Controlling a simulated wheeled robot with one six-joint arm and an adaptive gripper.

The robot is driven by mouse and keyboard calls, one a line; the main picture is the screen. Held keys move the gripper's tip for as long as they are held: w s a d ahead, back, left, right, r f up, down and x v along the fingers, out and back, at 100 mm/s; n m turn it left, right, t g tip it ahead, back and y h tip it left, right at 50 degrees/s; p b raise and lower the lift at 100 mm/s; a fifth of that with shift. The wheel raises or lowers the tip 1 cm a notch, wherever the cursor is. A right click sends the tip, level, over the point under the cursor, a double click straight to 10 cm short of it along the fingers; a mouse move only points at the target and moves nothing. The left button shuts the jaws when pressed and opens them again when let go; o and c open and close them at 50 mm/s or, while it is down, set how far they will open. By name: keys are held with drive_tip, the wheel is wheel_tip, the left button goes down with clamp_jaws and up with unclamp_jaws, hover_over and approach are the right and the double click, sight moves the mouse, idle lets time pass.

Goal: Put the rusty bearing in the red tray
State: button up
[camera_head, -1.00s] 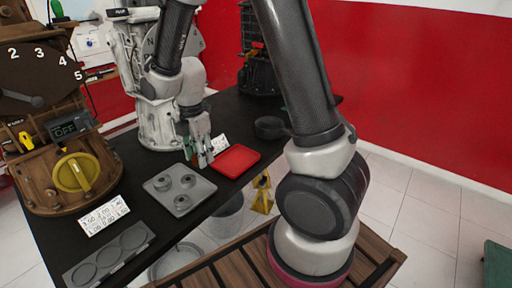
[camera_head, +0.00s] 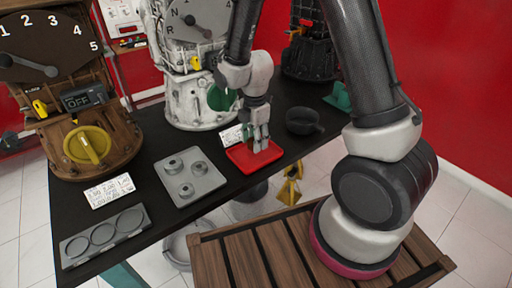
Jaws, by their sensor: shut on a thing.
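The red tray (camera_head: 240,153) lies on the black table near its front edge. My gripper (camera_head: 261,148) points down over the right part of this tray, with its fingertips close to the tray floor. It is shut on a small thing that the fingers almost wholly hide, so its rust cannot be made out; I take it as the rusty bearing. A grey tray (camera_head: 207,185) to the left bears three grey ring-shaped bearings, one of them the front bearing (camera_head: 186,190).
A dark round pan (camera_head: 303,121) stands just right of the red tray. A white label card (camera_head: 232,136) stands behind it. A grey plate with round recesses (camera_head: 80,247) lies at the front left. Engine trainers line the back of the table, including the white one (camera_head: 187,98).

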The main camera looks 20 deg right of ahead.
drive_tip(key=shift+f, duration=1.8)
drive_tip(key=shift+f, duration=0.1)
drive_tip(key=o, duration=1.1)
